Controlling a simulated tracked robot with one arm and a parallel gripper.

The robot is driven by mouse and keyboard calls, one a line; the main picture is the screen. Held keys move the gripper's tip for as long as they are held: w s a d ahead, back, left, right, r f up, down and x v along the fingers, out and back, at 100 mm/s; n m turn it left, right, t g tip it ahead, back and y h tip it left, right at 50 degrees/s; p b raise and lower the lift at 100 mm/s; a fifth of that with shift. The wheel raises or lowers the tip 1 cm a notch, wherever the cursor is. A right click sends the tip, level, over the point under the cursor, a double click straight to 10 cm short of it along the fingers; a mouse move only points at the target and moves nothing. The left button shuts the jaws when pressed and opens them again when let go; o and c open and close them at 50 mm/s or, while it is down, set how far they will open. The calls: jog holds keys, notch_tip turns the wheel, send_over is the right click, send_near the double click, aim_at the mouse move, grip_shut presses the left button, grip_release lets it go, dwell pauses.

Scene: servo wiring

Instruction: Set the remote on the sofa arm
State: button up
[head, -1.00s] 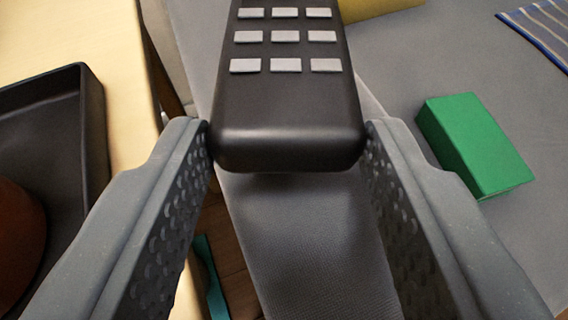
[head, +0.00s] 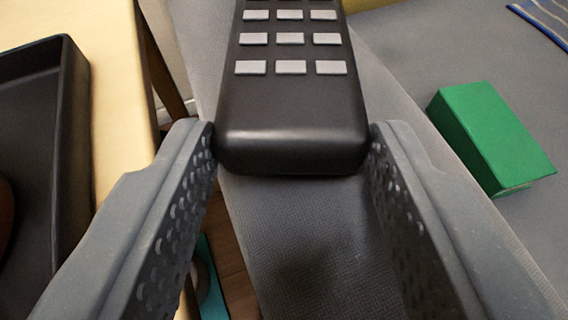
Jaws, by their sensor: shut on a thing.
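The black remote (head: 290,115) with rows of grey buttons is in the upper middle of the head view. My gripper (head: 292,145) is shut on it, with one finger against each side of its near end. The grey sofa arm (head: 300,235) runs below the remote as a long fabric strip, with a dark shadow on it near the bottom. The remote appears to be above the sofa arm; whether it touches farther up cannot be told. The remote's far end is cut off by the top edge.
A green box (head: 490,135) lies on the grey sofa seat (head: 420,50) to the right. A striped cloth (head: 545,20) is at the upper right. On the left, a pale wooden table (head: 120,90) holds a dark tray (head: 72,130). A teal object (head: 212,285) is on the floor between.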

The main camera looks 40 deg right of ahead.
jog(key=shift+f, duration=0.25)
jog(key=o, duration=1.2)
